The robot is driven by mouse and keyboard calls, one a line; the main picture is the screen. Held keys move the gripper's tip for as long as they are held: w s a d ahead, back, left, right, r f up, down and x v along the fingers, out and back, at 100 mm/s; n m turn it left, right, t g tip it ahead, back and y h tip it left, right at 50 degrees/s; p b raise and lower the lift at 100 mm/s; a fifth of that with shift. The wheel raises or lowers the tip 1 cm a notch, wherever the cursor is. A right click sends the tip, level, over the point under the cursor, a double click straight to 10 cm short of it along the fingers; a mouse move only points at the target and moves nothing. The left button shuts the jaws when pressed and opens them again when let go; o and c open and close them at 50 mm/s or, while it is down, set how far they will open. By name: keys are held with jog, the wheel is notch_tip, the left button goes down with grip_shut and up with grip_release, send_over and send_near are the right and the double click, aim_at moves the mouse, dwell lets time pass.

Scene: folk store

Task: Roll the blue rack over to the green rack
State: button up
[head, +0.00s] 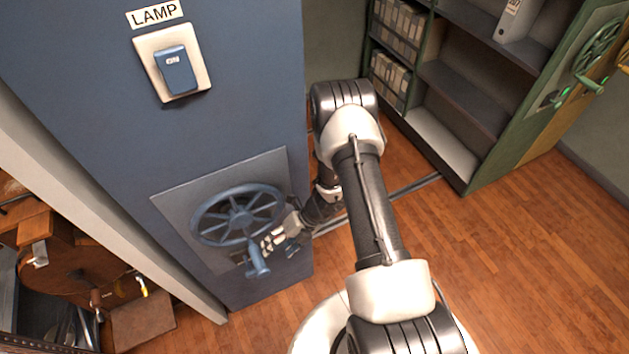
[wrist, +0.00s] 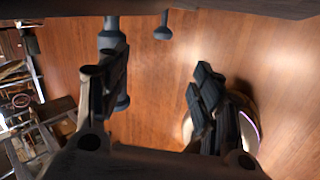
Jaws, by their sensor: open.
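The blue rack (head: 90,60) stands tall at the left of the head view, its end panel towards me. On its lower panel is a blue spoked handwheel (head: 238,214) with a crank handle (head: 257,260). The green rack (head: 520,130) stands at the right, with a green handwheel (head: 597,48). My gripper (head: 280,240) is at the right edge of the blue handwheel, close to the crank handle. In the wrist view my gripper (wrist: 155,82) is open, nothing between its fingers. A blue-grey handle (wrist: 113,38) shows behind the left finger; contact cannot be told.
A floor rail (head: 415,186) runs between the racks over open wooden floor (head: 500,260). A lamp switch (head: 175,70) is on the blue rack's panel. A cluttered wooden bench (head: 70,265) stands at the lower left. Binders and boxes (head: 390,75) sit on the green rack's shelves.

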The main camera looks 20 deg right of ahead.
jog(key=a+r+y, duration=0.2)
jog(key=a+r, duration=0.2)
jog(key=a+r+n+y, duration=0.1)
jog(key=a+r+y, duration=0.1)
jog(key=a+r, duration=0.2)
jog(key=shift+w+a+r+y, duration=0.1)
jog(key=shift+a+r+y, duration=0.05)
jog(key=shift+r+y, duration=0.2)
jog(key=shift+d+r+p, duration=0.55)
jog(key=shift+r+p, duration=0.3)
jog(key=shift+r, duration=0.05)
jog(key=s+d+r+p, duration=0.1)
jog(key=d+r+p, duration=0.2)
jog(key=r, duration=0.2)
jog(key=shift+d+p, duration=0.35)
jog(key=shift+p, duration=0.05)
jog(key=shift+r, duration=0.1)
